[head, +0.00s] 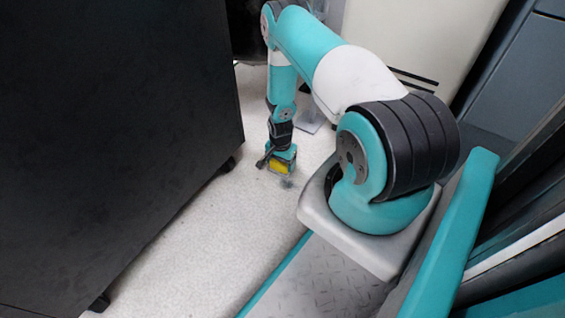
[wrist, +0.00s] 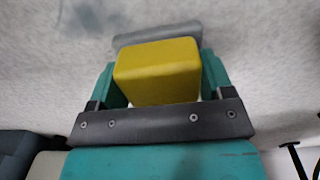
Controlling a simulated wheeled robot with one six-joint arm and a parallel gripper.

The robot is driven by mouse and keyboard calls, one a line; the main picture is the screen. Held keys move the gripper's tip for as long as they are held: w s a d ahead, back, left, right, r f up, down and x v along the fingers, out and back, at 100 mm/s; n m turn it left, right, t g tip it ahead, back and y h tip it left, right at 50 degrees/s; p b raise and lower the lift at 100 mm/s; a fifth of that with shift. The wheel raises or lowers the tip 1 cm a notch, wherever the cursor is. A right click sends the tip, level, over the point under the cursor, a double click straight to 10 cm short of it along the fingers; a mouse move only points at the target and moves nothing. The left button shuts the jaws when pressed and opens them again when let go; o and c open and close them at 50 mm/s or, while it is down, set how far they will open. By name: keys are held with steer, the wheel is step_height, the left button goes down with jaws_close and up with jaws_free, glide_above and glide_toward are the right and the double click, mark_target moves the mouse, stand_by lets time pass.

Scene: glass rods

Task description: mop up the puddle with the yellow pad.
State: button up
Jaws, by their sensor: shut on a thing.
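The yellow pad (wrist: 157,75) is between the two teal fingers of my gripper (wrist: 160,70) in the wrist view. My gripper is shut on it. A grey edge shows just beyond the pad. In the head view the pad (head: 279,168) is low over the pale speckled floor, under my gripper (head: 282,158); I cannot tell whether it touches. The puddle (head: 287,184) is a small dark grey patch just in front of the pad. In the wrist view the puddle (wrist: 88,18) shows as dark blotches at the top; its full outline is unclear.
A large black cabinet (head: 100,130) on casters stands to the left. A cream cabinet (head: 420,35) stands behind my arm. A clear object (head: 310,118) is on the floor behind the gripper. The floor (head: 205,235) between the black cabinet and my base is clear.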

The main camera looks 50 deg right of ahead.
steer(key=shift+w+a, duration=0.1)
steer(key=shift+w, duration=0.35)
steer(key=shift+w+r+p, duration=0.25)
steer(key=shift+p, duration=0.1)
step_height(320, 180, up, 3)
steer(key=shift+s+r+p, duration=0.1)
steer(key=shift+p, duration=0.65)
step_height(320, 180, up, 5)
steer(key=p, duration=0.4)
